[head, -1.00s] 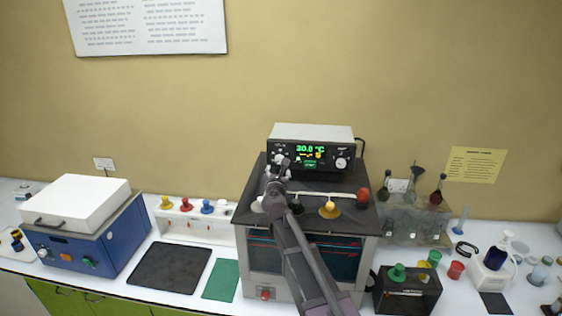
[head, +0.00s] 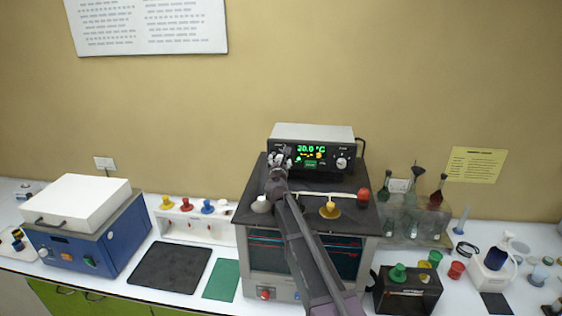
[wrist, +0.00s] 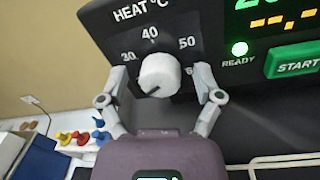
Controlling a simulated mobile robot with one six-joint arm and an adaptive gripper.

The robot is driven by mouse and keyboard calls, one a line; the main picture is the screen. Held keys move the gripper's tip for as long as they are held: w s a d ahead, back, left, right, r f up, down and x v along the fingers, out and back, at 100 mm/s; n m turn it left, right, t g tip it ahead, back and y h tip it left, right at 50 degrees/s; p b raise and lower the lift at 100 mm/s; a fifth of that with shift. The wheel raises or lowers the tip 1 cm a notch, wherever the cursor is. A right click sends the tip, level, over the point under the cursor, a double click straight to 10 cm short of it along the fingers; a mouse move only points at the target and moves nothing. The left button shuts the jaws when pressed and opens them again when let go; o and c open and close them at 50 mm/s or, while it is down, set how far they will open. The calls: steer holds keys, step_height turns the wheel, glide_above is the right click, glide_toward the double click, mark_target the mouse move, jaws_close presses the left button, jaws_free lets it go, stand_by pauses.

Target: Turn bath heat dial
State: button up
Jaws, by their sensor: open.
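The bath heat dial (wrist: 160,74) is a round white knob under the words HEAT °C on the black front of the bath controller (head: 313,155). Its dark mark points to the lower left. The scale shows 40 at the top and 50 at the upper right; some numbers are partly covered by my fingers. My gripper (wrist: 160,82) is open, with one finger on each side of the dial and visible gaps between. In the head view my gripper (head: 279,160) covers the dial.
The green display (head: 311,150) and START button (wrist: 293,62) lie right of the dial. Another white knob (head: 342,163) is at the controller's right. A white stopper (head: 261,204), yellow stopper (head: 330,209) and red stopper (head: 363,197) stand on the dark top below.

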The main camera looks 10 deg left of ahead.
steer(key=c, duration=1.1)
steer(key=shift+d, duration=0.1)
steer(key=shift+c, duration=0.2)
steer(key=shift+m, duration=0.5)
steer(key=m, duration=0.5)
steer(key=shift+b, duration=0.4)
steer(key=m, duration=0.3)
steer(key=m+h, duration=0.1)
steer(key=m, duration=0.2)
steer(key=shift+w+f+t+b, duration=0.1)
steer(key=shift+t+b, duration=0.25)
steer(key=shift+t, duration=0.05)
steer(key=m, duration=0.7)
steer(key=shift+h, duration=0.3)
steer(key=m, duration=0.6)
steer(key=shift+h, duration=0.4)
steer(key=shift+f, duration=0.1)
